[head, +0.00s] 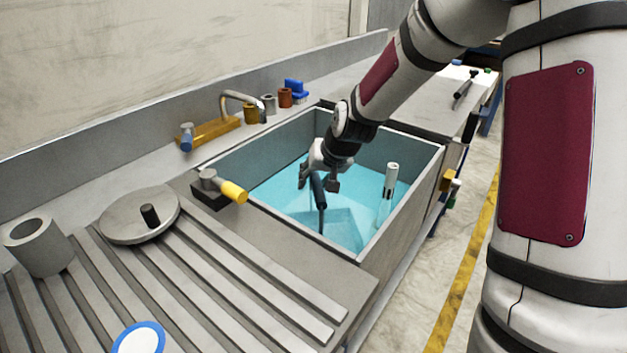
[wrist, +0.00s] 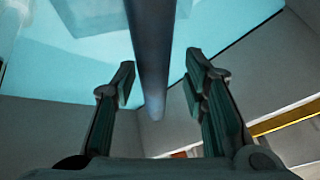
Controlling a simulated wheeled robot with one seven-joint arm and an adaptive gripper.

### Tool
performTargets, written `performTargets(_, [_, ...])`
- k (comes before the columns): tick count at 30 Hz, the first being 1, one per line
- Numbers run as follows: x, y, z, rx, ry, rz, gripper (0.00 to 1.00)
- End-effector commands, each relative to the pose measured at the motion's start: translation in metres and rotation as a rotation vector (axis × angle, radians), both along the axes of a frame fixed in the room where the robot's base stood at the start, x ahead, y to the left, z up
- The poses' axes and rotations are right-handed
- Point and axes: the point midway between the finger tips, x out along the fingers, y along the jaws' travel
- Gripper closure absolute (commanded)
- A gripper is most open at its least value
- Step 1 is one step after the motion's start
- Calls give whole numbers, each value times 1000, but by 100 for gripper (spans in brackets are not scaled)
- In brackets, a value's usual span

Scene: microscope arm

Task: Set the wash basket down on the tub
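The grey tub (head: 270,217) is a sunken sink with bright blue liquid. A dark upright rod (head: 321,205) stands in it, and a faint boxy shape (head: 338,226) shows under the liquid near its foot. This may be the wash basket with its handle, but the join is unclear. My gripper (head: 312,178) is inside the tub opening, at the rod's upper part. In the wrist view my gripper (wrist: 163,78) is open, with the dark rod (wrist: 152,55) running between its fingers. Gaps show on both sides of the rod.
A clear, white-topped tube (head: 391,180) stands in the tub at the right. A yellow-handled valve (head: 232,191) sits on the left rim, and a faucet (head: 240,97) behind. The ribbed drainboard (head: 225,270) holds a round lid (head: 138,214) and a grey cup (head: 38,247).

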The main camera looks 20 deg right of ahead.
Motion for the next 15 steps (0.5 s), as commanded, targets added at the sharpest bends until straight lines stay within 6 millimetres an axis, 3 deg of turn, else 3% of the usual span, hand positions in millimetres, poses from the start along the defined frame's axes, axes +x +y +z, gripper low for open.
performTargets(9, [-33,-11,58,-1,-2,-3,60])
performTargets(15, [-48,-15,82,-1,-1,-1,60])
